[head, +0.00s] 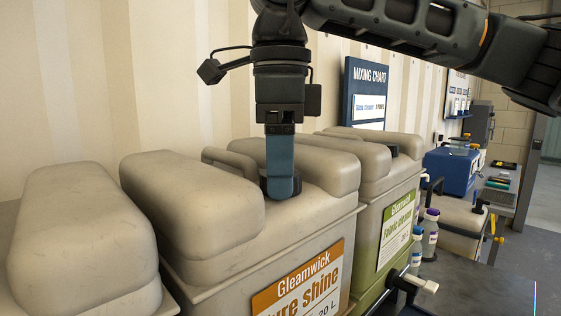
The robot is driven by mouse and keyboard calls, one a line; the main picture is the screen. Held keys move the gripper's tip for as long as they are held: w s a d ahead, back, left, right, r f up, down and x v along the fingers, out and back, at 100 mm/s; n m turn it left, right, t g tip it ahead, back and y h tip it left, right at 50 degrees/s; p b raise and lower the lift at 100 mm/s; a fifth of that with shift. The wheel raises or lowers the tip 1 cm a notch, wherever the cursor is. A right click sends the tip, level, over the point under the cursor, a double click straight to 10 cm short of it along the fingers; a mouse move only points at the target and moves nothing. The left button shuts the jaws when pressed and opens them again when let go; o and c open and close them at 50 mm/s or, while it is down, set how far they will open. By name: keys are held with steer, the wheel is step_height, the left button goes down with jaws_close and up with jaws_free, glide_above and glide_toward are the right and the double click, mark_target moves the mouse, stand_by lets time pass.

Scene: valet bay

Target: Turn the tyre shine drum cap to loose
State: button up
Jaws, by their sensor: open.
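The tyre shine drum (205,235) is a beige container with an orange and white Gleamwick label (300,283) on its front. Its dark cap (265,188) sits on the top, right of a large rounded hump, and is mostly hidden behind my gripper. My gripper (283,190) points straight down over the cap with its blue fingers at cap height. The fingers overlap in this view, so the gap between them does not show. The jaws are open, and I cannot tell whether they touch the cap.
A second drum with a green label (397,230) stands close on the right, with its own dark cap (392,150). Another beige drum (75,240) is at the left. A tap (415,283) sticks out at the front. A mixing chart (365,95) hangs on the wall behind.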

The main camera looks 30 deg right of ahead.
steer(key=c, duration=0.8)
steer(key=shift+o, duration=0.2)
